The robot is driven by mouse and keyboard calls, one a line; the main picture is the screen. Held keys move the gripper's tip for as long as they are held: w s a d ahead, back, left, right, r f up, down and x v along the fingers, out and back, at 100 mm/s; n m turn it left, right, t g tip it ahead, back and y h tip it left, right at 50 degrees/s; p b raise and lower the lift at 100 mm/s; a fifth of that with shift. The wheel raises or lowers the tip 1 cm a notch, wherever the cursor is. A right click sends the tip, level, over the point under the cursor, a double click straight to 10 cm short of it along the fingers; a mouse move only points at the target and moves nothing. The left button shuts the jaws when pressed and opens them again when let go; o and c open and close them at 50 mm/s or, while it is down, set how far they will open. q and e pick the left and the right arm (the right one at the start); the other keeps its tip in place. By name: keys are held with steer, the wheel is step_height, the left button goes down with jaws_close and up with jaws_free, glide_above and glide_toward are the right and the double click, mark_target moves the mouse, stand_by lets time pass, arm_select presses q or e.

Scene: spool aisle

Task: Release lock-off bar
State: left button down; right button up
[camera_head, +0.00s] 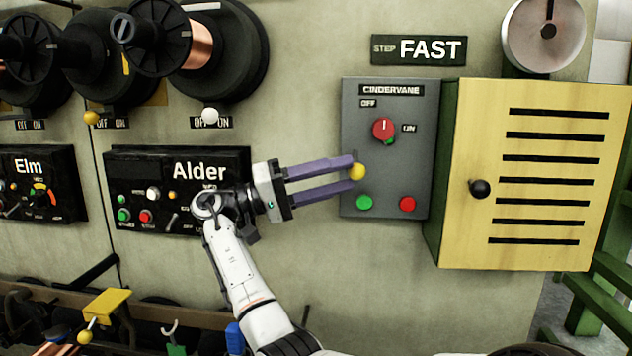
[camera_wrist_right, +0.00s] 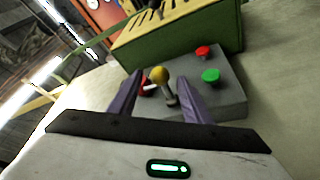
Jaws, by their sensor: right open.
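A grey panel (camera_head: 404,190) labelled CINDERVANE is on the wall. It carries a red rotary knob (camera_head: 383,128) between OFF and ON labels, a green button (camera_head: 364,203) and a red button (camera_head: 407,204). A short lever with a yellow ball knob (camera_head: 357,171) stands out at its left side; it also shows in the right wrist view (camera_wrist_right: 158,74). My right gripper (camera_head: 351,174) is open, its two purple fingers on either side of the ball knob, one above and one below. I cannot tell whether they touch it. No part is labelled lock-off bar. My left gripper is out of view.
A yellow slatted cabinet door (camera_head: 540,175) with a black knob stands out right of the panel. The Alder control box (camera_head: 200,172) is behind my right wrist, with wire spools (camera_head: 205,45) above. A yellow-topped part (camera_head: 105,305) is at lower left.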

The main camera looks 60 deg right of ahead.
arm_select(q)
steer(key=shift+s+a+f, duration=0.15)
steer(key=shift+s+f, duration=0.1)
arm_select(e)
steer(key=v, duration=0.9)
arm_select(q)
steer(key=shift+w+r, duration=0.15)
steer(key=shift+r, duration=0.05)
